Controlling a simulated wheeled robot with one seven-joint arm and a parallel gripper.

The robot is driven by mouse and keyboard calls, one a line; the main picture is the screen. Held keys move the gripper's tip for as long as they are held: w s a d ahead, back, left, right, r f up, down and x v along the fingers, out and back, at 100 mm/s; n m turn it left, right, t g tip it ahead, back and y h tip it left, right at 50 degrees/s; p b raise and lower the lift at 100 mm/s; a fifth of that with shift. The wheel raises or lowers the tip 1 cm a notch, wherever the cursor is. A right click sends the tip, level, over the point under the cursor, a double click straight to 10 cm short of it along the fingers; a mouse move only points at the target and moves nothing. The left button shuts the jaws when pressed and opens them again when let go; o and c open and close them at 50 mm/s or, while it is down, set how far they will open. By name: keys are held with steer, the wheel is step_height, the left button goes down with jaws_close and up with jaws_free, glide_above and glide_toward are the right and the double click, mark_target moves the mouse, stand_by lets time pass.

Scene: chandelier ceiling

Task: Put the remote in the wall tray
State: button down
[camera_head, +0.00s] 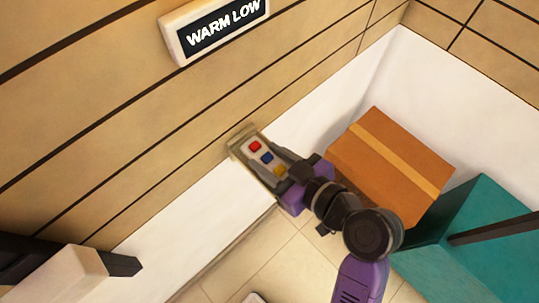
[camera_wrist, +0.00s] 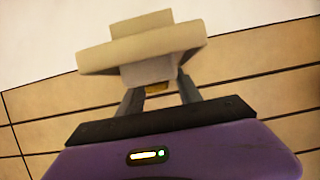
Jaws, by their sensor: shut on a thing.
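The remote (camera_head: 261,153), pale grey with red, blue and yellow buttons, is held at the timber wall in the head view. My gripper (camera_head: 279,171) is shut on its near end, around the yellow button. The wall tray (camera_head: 237,142), a small beige holder, shows at the remote's far end; the remote overlaps it, and I cannot tell how deep it sits or whether they touch. In the wrist view the tray (camera_wrist: 95,60) is a wide beige bar beyond my gripper (camera_wrist: 158,90). The remote (camera_wrist: 148,76) shows between the fingers, with its far part hidden.
A "WARM LOW" sign (camera_head: 216,30) is on the timber wall above. An orange-brown box (camera_head: 375,160) stands close to the right of my gripper, with a teal box (camera_head: 480,225) beside it. A white band (camera_head: 185,210) runs along the wall; tiled floor (camera_head: 285,265) shows below.

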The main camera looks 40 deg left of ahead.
steer(key=shift+f, duration=0.15)
steer(key=c, duration=0.8)
jaws_free()
steer(key=shift+r, duration=0.35)
steer(key=b+v, duration=0.1)
steer(key=v, duration=1.1)
steer(key=shift+f+b, duration=0.15)
steer(key=shift+b, duration=0.25)
steer(key=shift+d+f, duration=0.1)
